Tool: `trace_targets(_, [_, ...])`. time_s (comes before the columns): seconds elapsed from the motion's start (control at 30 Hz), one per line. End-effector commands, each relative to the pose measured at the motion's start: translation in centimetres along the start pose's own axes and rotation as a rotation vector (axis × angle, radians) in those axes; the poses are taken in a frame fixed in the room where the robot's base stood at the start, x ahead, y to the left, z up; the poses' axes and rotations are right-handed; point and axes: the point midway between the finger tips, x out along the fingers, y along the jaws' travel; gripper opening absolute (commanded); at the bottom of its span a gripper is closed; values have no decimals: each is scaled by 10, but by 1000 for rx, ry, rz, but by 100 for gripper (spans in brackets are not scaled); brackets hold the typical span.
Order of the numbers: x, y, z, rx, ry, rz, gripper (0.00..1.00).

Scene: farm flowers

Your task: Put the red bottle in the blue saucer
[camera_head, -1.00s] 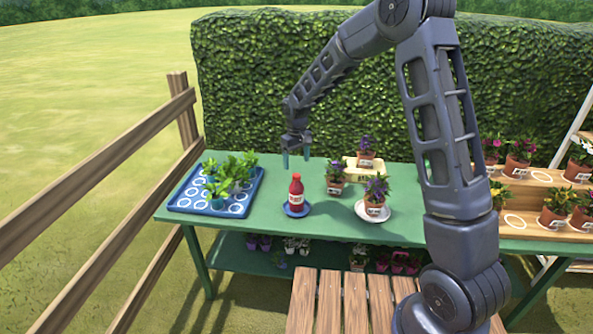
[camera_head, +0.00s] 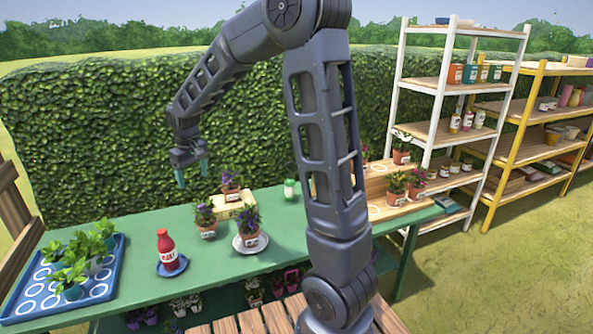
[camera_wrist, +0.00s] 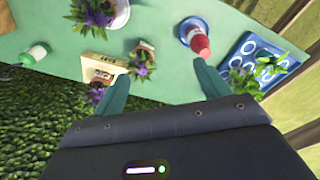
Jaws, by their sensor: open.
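The red bottle (camera_head: 166,248) stands upright on the blue saucer (camera_head: 184,266) on the green table, just right of the blue tray. In the wrist view the bottle (camera_wrist: 199,43) and the saucer (camera_wrist: 186,24) show near the top, beyond the right fingertip. My gripper (camera_head: 192,176) is open and empty, raised above the back of the table. Its two teal fingers (camera_wrist: 160,80) are spread apart in the wrist view, with nothing between them.
A blue tray (camera_head: 110,284) with several green seedlings is at the left. Potted purple flowers stand mid-table, one on a white saucer (camera_head: 262,241). A green-and-white bottle (camera_head: 289,189) stands behind. White (camera_head: 437,100) and yellow (camera_head: 518,120) shelves are at right.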

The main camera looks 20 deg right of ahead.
Motion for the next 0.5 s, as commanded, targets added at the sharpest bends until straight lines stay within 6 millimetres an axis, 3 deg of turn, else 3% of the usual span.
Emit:
trace_targets(0.2, [-48,39,59,103,50,23,75])
trace_targets(0.5, [-94,73,145,240,115,51,75])
